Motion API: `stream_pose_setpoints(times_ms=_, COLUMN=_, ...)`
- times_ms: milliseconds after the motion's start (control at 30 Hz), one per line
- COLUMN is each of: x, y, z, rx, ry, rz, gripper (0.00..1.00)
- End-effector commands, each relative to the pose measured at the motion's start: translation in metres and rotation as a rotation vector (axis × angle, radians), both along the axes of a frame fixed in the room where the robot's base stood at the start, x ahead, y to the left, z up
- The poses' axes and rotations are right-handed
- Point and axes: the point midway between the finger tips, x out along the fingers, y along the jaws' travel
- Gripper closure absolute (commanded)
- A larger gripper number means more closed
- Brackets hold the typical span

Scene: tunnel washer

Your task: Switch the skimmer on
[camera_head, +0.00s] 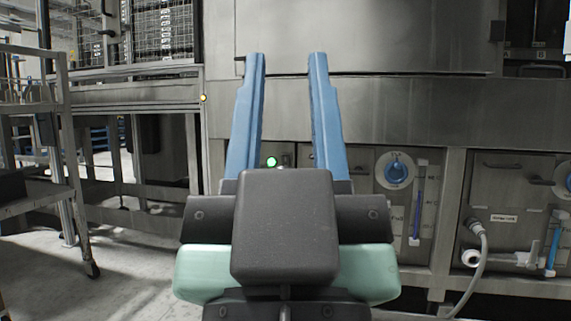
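My gripper (287,60) is in the middle of the head view, with two long blue fingers pointing forward and set wide apart. It is open, with nothing between the fingers. Beyond it, on the steel front of the washer (400,112), a lit green lamp (271,162) shows in the gap between the fingers. A small dark fitting sits just right of the lamp; I cannot tell if it is a switch. No label reading skimmer is legible. My gripper body and fingers hide much of the panel around and below the lamp.
Right of my gripper are a round blue dial (397,172), a clear level tube (418,205) and a pipe valve with a hose (477,255). A metal rack cart (60,150) stands at the left. The floor (130,270) is open at the lower left.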

Motion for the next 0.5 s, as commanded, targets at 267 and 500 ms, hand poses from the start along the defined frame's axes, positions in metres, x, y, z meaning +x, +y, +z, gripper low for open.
stream_pose_setpoints(times_ms=267, x=0.000, y=0.000, z=0.051, rx=0.001, ry=0.000, rz=0.001, gripper=1.00)
stream_pose_setpoints(times_ms=500, x=0.000, y=0.000, z=0.132, rx=0.003, ry=0.000, rz=0.004, gripper=1.00)
